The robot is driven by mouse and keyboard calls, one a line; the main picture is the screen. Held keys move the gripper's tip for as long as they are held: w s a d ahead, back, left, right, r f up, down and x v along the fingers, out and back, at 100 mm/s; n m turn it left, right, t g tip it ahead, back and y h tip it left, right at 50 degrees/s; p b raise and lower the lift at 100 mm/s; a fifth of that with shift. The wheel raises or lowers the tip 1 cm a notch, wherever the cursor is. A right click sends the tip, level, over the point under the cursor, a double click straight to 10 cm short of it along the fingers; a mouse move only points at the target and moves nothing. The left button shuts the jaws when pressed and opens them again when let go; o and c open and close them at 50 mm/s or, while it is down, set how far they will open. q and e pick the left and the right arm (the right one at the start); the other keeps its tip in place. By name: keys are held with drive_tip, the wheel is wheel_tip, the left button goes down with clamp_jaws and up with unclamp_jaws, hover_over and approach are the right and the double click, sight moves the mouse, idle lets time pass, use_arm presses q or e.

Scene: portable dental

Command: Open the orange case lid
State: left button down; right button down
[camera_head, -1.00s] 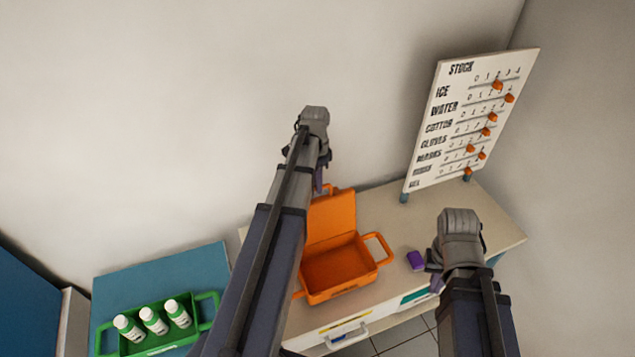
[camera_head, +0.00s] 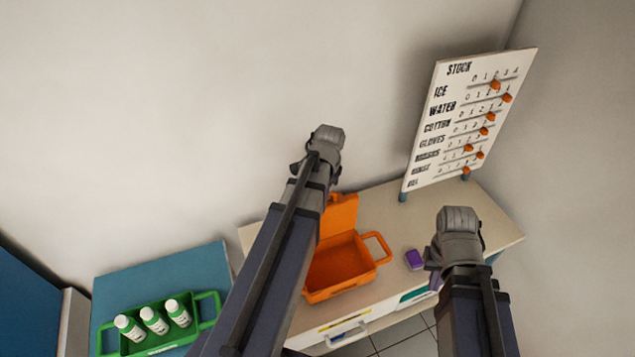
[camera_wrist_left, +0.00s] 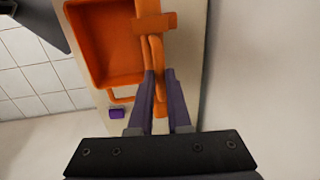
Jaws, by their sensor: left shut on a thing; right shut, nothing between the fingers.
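The orange case (camera_head: 345,268) stands on the counter with its inside in view and empty. Its lid (camera_head: 343,212) is raised at the back side, partly hidden by my left arm. In the left wrist view the lid (camera_wrist_left: 153,24) shows nearly edge-on beside the open case body (camera_wrist_left: 85,50). My left gripper (camera_wrist_left: 160,75) is shut on the lid at its handle; in the head view its fingers are mostly hidden behind the wrist. My right gripper (camera_head: 435,268) is shut and empty, to the right of the case, beside a purple block.
The purple block (camera_head: 413,260) lies on the counter (camera_head: 400,215) right of the case. A stock board (camera_head: 465,125) with orange sliders stands at the back right. A green carrier (camera_head: 155,350) with white bottles sits on the blue surface at left. The wall is close behind.

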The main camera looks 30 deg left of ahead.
use_arm(q)
drive_tip(key=shift+s+d, duration=1.1)
drive_tip(key=shift+d, duration=0.15)
drive_tip(key=c, duration=0.9)
unclamp_jaws()
drive_tip(key=shift+o, duration=0.2)
drive_tip(key=shift+r, duration=0.1)
wheel_tip(320, 180, up, 8)
drive_tip(key=d+p, duration=0.1)
drive_tip(key=p, duration=0.6)
drive_tip(key=shift+s+f+p, duration=0.25)
drive_tip(key=shift+s+p, duration=0.1)
drive_tip(key=shift+s, duration=0.05)
